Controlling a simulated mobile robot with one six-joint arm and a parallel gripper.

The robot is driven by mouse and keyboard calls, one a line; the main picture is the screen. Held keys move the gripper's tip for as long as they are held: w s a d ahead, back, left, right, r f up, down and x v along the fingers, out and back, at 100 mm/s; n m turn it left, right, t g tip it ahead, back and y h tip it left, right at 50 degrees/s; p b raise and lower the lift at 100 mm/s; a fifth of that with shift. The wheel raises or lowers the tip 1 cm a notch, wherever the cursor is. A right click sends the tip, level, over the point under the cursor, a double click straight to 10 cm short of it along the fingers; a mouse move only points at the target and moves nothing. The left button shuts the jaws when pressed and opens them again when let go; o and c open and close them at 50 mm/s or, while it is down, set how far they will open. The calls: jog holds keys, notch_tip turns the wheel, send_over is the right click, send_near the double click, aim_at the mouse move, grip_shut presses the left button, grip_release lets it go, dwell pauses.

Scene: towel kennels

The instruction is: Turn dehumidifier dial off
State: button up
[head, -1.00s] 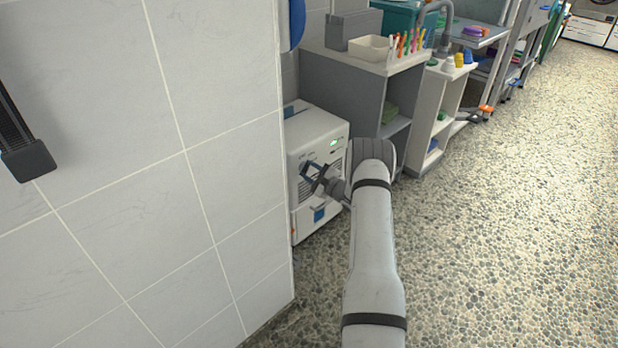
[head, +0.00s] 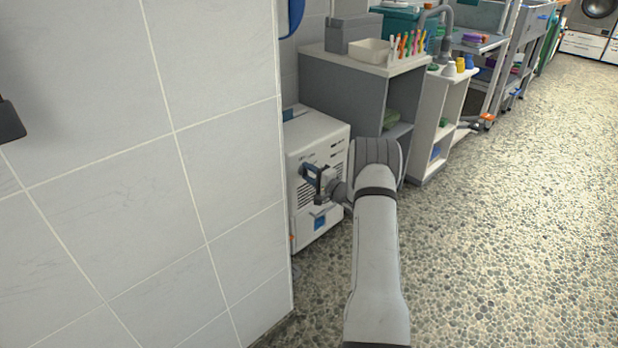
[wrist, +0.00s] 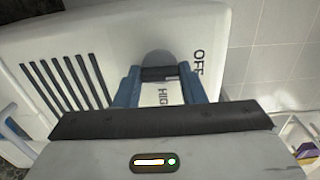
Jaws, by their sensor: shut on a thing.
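The white dehumidifier (head: 318,140) stands on the floor beyond the tiled wall corner. In the wrist view its front (wrist: 105,40) shows dark vent slots and the printed words OFF and HIGH. The grey round dial (wrist: 160,60) sits between the blue fingertips of my gripper (wrist: 160,74), which is shut on it.
A tiled wall (head: 150,150) fills the left, close to the dehumidifier. A grey shelf unit (head: 350,85) stands just behind it, with a white bin (head: 369,50) and several coloured pens on top. The pebbled floor (head: 500,220) on the right is clear.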

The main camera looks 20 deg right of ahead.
jog(key=shift+a+f, duration=0.1)
jog(key=shift+f, duration=0.05)
dwell(0.3)
jog(key=o, duration=1)
jog(key=shift+p+v, duration=1.4)
jog(key=shift+v, duration=2.55)
